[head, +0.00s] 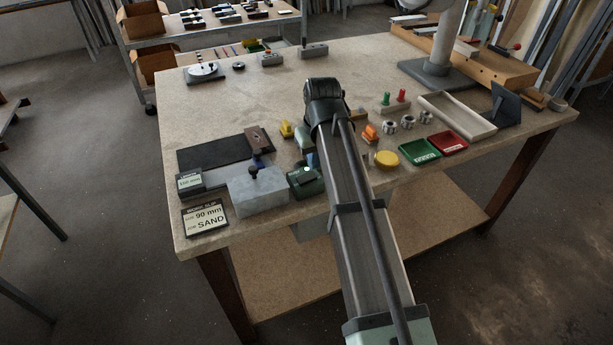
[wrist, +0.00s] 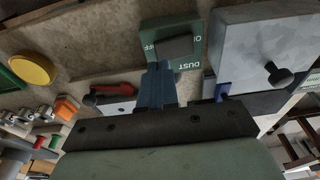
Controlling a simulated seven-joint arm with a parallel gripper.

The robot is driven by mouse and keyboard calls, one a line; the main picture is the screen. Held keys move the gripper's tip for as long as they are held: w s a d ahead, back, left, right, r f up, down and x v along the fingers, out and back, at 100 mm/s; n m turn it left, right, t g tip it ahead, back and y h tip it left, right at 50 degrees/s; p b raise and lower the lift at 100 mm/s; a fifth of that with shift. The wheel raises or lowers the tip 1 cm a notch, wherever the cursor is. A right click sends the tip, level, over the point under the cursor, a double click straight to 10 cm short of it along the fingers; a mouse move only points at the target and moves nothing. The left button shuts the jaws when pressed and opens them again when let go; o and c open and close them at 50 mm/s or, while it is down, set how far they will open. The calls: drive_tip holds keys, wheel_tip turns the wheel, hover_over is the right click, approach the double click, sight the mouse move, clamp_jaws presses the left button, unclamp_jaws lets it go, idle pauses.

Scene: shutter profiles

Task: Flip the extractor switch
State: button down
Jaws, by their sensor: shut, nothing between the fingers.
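The extractor switch is a green box (head: 304,183) near the front edge of the bench, beside a grey block. In the wrist view the box (wrist: 195,28) appears turned over, with white lettering that includes "DUST" and a dark grey rocker (wrist: 176,47). Which way the rocker is tipped is hard to tell. My gripper (head: 312,160) is low over the bench, just behind the box. Its blue fingers (wrist: 157,70) are shut and empty, with their tips at the rocker's lower left edge. I cannot tell whether they touch it.
The grey block with a black knob (head: 256,190) stands left of the switch. A yellow disc (head: 387,159), green tray (head: 419,151) and red tray (head: 448,142) lie to the right. A red-handled tool (wrist: 93,97) is close by in the wrist view.

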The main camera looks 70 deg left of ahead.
sight(314, 174)
drive_tip(key=shift+f, duration=1.35)
idle(0.9)
drive_tip(key=shift+r, duration=3.55)
